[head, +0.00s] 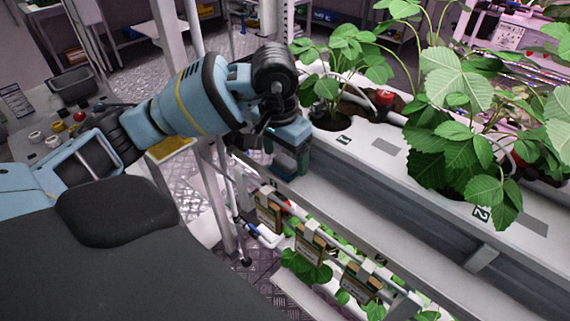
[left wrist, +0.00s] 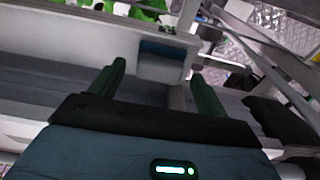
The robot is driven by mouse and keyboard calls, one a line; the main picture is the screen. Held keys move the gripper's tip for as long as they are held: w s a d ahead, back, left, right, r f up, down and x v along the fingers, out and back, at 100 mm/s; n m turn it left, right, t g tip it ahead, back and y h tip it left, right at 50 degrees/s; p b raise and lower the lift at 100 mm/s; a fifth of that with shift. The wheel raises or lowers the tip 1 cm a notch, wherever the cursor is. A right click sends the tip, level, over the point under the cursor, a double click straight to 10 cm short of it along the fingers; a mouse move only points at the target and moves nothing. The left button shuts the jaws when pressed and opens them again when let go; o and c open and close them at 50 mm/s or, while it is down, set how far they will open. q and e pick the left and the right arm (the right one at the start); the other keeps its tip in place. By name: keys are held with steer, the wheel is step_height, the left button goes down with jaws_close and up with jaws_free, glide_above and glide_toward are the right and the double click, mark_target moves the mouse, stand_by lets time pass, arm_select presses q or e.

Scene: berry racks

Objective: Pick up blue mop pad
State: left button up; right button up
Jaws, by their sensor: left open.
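My left gripper (head: 287,168) reaches from the left to the near ledge of the white plant rack. In the left wrist view its two green fingers (left wrist: 160,85) stand apart, with nothing between their visible inner faces. A small block with a blue-teal face and a pale grey face (left wrist: 161,62), which looks like the blue mop pad, sits just beyond and between the fingertips on the rack side. I cannot tell whether the fingers touch it. In the head view the gripper hides most of that spot. My right gripper is in neither view.
The white rack (head: 385,165) holds strawberry plants (head: 455,130) in numbered openings, above the ledge on the right. Boxed items (head: 310,245) hang on a rail below. A grey table (head: 30,125) with jars and a dark bin (head: 73,86) stands at left.

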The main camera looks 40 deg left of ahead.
arm_select(q)
steer(key=shift+f, duration=0.25)
steer(key=c, duration=1.1)
steer(key=shift+o, duration=0.2)
steer(key=shift+r, duration=0.1)
steer(key=shift+w+r, duration=0.1)
steer(key=shift+r, duration=0.7)
step_height(320, 180, up, 8)
step_height(320, 180, up, 8)
steer(key=p, duration=0.2)
glide_above(285, 160)
steer(key=shift+r, duration=0.15)
